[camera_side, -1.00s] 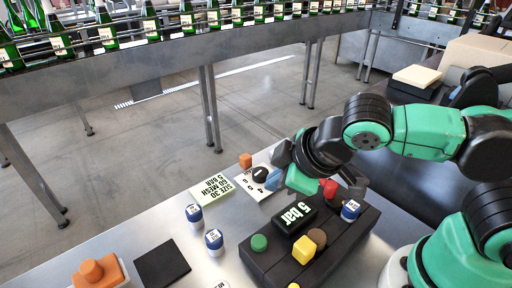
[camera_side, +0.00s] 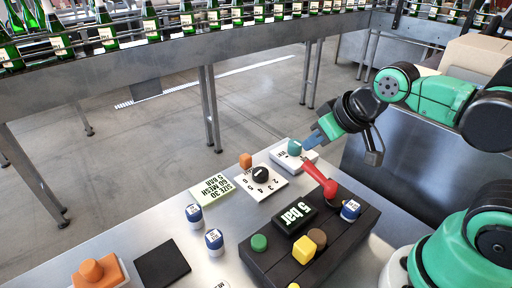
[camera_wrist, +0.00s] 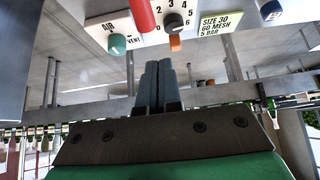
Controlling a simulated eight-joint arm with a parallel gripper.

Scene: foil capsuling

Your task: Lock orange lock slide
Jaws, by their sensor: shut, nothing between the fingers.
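A small orange block (camera_side: 245,160), which I take to be the orange lock slide, sits at the back edge of the white numbered plate (camera_side: 272,188) beside its black dial (camera_side: 261,173). The orange block (camera_wrist: 175,43) also shows in the wrist view, below the dial (camera_wrist: 173,21). I cannot tell whether the slide is locked. My gripper (camera_side: 310,141) is shut and empty, raised to the right of the slide and close to the teal knob in the side picture. Its blue-grey fingers (camera_wrist: 158,68) lie together in the wrist view, apart from the orange block.
The teal knob (camera_side: 294,147) is on a white plate. A second orange piece (camera_side: 92,270) sits on a white base at front left. A label card (camera_side: 212,190) lies left of the dial.

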